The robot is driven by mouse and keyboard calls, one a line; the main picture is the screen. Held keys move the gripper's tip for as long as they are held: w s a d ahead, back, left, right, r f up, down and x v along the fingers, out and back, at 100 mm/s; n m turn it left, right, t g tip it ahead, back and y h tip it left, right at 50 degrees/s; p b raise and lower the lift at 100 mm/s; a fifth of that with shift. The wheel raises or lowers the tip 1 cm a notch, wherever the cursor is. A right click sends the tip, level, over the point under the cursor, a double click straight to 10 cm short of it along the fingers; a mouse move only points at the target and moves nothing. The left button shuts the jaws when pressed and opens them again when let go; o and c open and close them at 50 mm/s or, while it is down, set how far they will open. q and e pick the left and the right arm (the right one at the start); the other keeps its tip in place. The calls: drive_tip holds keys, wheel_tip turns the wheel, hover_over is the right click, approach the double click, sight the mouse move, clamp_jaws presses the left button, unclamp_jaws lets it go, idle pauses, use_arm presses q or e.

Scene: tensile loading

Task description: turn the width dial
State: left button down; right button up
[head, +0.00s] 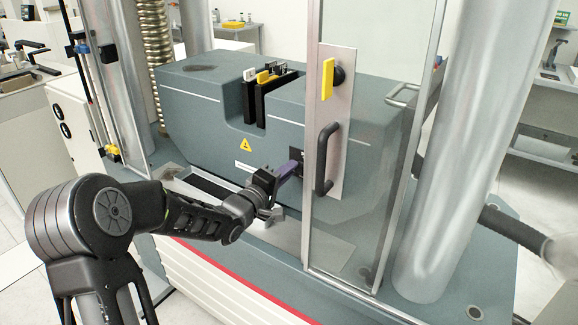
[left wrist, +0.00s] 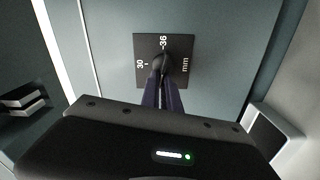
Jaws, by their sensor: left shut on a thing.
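The width dial shows in the left wrist view as a dark knob (left wrist: 160,63) on a black square plate (left wrist: 181,47) marked 30, 36 and mm. The plate sits on the front face of the grey machine block (head: 220,120). My left gripper (head: 292,168) reaches to the plate, and its purple fingers (left wrist: 163,88) are shut on the knob. The fingers hide part of the knob and the lower plate, so I cannot tell its exact setting. My right gripper is not in view.
A clear door with a metal frame (head: 310,230), black handle (head: 325,158) and yellow latch (head: 327,79) stands just right of my left gripper. A thick column (head: 470,130) rises on the right. A slot in the block holds black and yellow-topped parts (head: 265,78).

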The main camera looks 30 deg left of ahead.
use_arm(q)
drive_tip(key=shift+f+n+p, duration=0.2)
drive_tip(key=shift+n+p, duration=0.15)
drive_tip(key=shift+n, duration=0.85)
drive_tip(key=c, duration=1.6)
unclamp_jaws()
drive_tip(key=s+a+b, duration=0.1)
drive_tip(key=s, duration=0.6)
drive_tip(key=shift+s, duration=0.4)
drive_tip(key=shift+a, duration=0.1)
